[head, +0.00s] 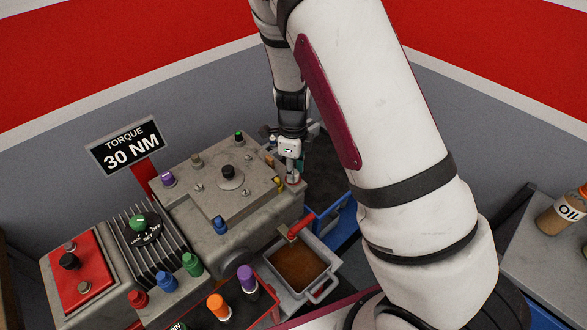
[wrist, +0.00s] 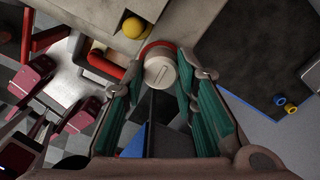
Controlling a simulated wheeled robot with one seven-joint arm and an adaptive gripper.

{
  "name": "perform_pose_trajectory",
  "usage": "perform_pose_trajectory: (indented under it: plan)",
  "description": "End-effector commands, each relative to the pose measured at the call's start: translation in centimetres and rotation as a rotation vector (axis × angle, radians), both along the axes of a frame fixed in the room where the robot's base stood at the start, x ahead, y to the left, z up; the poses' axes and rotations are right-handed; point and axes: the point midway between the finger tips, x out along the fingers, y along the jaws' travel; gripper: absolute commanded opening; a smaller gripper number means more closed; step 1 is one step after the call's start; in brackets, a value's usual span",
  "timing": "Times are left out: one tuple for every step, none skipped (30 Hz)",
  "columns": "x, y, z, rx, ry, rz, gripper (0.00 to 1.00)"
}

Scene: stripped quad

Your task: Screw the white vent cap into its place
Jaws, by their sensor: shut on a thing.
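The white vent cap (wrist: 160,71) is round with a slot across its face. In the wrist view it sits between the tips of my gripper (wrist: 161,78), whose green-padded fingers are shut on its sides. A red ring (wrist: 155,46) shows just behind the cap, at the edge of the grey housing (wrist: 190,18). I cannot tell whether the cap's thread is engaged in the ring. In the head view my gripper (head: 293,171) points down at the right corner of the grey housing (head: 240,215); the cap is mostly hidden there.
A yellow knob (wrist: 133,27) is close beside the cap. Several coloured caps and a "TORQUE 30 NM" sign (head: 127,146) are left. An oil bottle (head: 563,215) stands far right.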

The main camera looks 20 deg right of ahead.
Motion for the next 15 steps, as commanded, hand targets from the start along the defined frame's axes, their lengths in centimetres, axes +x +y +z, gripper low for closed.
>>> perform_pose_trajectory:
  plan:
    - [0.11,-0.1,-0.16,-0.003,-0.002,-0.003,0.0]
    - [0.12,-0.1,-0.17,-0.003,-0.002,-0.003,0.0]
    - [0.13,-0.11,-0.17,-0.003,-0.002,-0.002,0.0]
    - [0.14,-0.1,-0.17,-0.003,-0.002,-0.002,0.0]
    - [0.14,-0.1,-0.17,-0.003,-0.002,-0.002,0.0]
    - [0.13,-0.11,-0.17,-0.003,-0.002,-0.005,0.0]
    - [0.11,-0.09,-0.18,-0.003,-0.001,-0.016,0.0]
    - [0.09,-0.07,-0.18,-0.003,-0.001,-0.04,0.0]
    - [0.05,-0.02,-0.18,-0.003,0.0,-0.08,0.0]
    - [0.03,-0.07,-0.19,-0.003,0.0,-0.111,0.0]
    - [0.03,-0.08,-0.19,-0.003,0.0,-0.139,0.0]
    - [0.03,-0.06,-0.19,-0.003,0.0,-0.164,0.0]
    - [0.05,-0.05,-0.19,-0.003,0.0,-0.176,0.0]
    - [0.06,-0.06,-0.19,-0.003,0.0,-0.182,0.0]
    - [0.08,-0.06,-0.2,-0.003,0.0,-0.183,0.0]
